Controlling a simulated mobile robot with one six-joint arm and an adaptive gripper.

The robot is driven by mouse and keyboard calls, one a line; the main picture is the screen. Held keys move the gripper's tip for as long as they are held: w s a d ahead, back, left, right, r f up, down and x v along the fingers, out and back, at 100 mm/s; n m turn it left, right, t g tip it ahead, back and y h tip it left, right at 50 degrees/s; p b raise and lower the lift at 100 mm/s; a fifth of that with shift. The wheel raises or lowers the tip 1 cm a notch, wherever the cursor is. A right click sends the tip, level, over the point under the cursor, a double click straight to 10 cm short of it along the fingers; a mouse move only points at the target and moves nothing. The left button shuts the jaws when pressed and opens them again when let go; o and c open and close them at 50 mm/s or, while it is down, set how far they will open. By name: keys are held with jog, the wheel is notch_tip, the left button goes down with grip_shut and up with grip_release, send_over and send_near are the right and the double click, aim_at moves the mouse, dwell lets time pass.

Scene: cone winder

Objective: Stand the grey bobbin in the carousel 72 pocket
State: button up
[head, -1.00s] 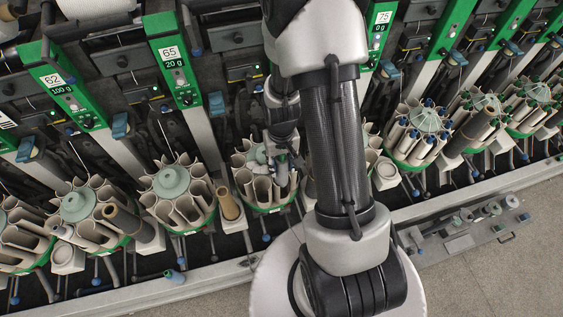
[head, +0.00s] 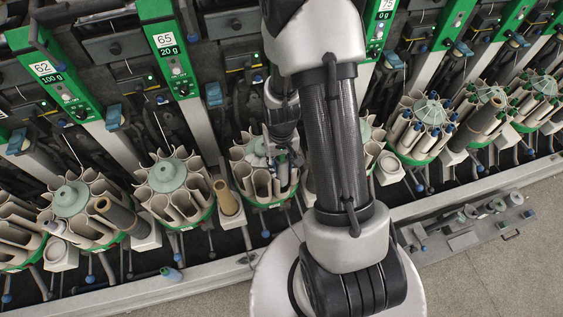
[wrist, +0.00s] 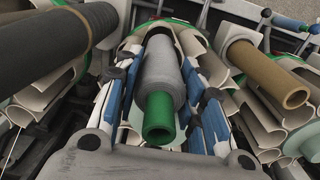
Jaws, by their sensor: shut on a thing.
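The grey bobbin (wrist: 160,75) shows in the wrist view, a grey wound body with a green tube end toward the camera. My gripper (wrist: 165,98) is shut on it, with blue-and-white fingers on both sides. In the head view my gripper (head: 284,152) holds the bobbin at the right part of a carousel (head: 237,153) with beige pockets and a grey-green hub. The bobbin's far end is hidden, so I cannot tell how deep it sits in a pocket. No 72 label is visible; my arm covers part of the machine.
Neighbouring carousels stand left (head: 167,174) and right (head: 423,111). A brown tube (head: 226,197) stands left of the gripper; it also shows in the wrist view (wrist: 265,75). A dark thick bobbin (wrist: 60,45) is close by at left. A tray of small parts (head: 465,225) lies at the right.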

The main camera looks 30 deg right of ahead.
jog(key=shift+f+b, duration=1.15)
jog(key=shift+f, duration=0.15)
jog(key=o, duration=1)
jog(key=shift+r, duration=0.1)
jog(key=shift+o, duration=0.2)
notch_tip(320, 180, up, 12)
